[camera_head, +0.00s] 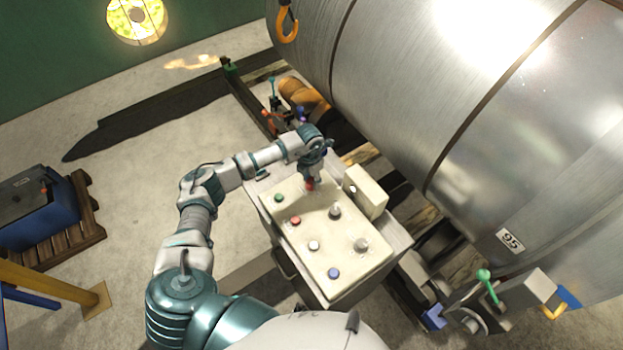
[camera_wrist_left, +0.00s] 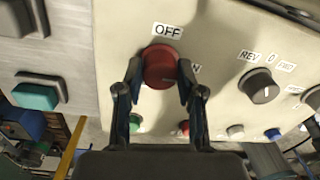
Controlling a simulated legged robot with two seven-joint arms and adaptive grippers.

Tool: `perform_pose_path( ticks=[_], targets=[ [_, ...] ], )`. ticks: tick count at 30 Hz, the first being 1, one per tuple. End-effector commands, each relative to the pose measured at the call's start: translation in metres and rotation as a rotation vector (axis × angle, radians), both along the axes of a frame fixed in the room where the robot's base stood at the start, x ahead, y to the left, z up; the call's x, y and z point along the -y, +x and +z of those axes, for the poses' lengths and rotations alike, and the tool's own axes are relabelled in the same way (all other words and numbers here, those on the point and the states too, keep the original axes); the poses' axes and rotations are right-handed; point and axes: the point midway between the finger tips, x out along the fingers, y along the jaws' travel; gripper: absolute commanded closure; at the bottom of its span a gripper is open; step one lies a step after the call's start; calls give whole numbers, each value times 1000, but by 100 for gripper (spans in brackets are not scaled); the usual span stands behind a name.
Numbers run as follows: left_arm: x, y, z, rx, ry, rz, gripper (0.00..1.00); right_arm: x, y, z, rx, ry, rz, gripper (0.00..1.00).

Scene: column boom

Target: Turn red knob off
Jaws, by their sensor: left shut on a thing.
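The red knob (camera_wrist_left: 160,62) sits on the cream control panel (camera_wrist_left: 215,100), with an OFF label above it. Another label at its right is partly hidden by a finger. A notch or mark shows on the knob's right side. My left gripper (camera_wrist_left: 160,76) is shut on the red knob, with one finger on each side of it. In the head view, my left gripper (camera_head: 311,177) reaches down to the red knob (camera_head: 310,185) at the panel's far corner, and covers most of it. My right gripper is not in view.
Beside the knob on the panel are a green button (camera_head: 278,198), a red button (camera_head: 295,221), a blue button (camera_head: 333,273) and grey knobs (camera_head: 361,244). A raised cream box (camera_head: 366,192) and a large metal cylinder (camera_head: 440,90) stand to the right.

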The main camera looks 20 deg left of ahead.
Motion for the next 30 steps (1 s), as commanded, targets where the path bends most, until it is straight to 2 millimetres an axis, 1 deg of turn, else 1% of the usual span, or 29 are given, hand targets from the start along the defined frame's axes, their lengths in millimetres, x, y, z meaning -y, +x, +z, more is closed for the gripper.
perform_pose_path(
  ticks=[8, 14, 30],
  targets=[
    [-1, -1, -2, -5, 3, 35, 97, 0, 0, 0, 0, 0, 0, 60],
    [-1, -2, -2, -6, 4, 138, 97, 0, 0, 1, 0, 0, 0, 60],
    [0, -3, -2, -9, 5, 630, 97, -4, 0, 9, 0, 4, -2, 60]
  ],
)
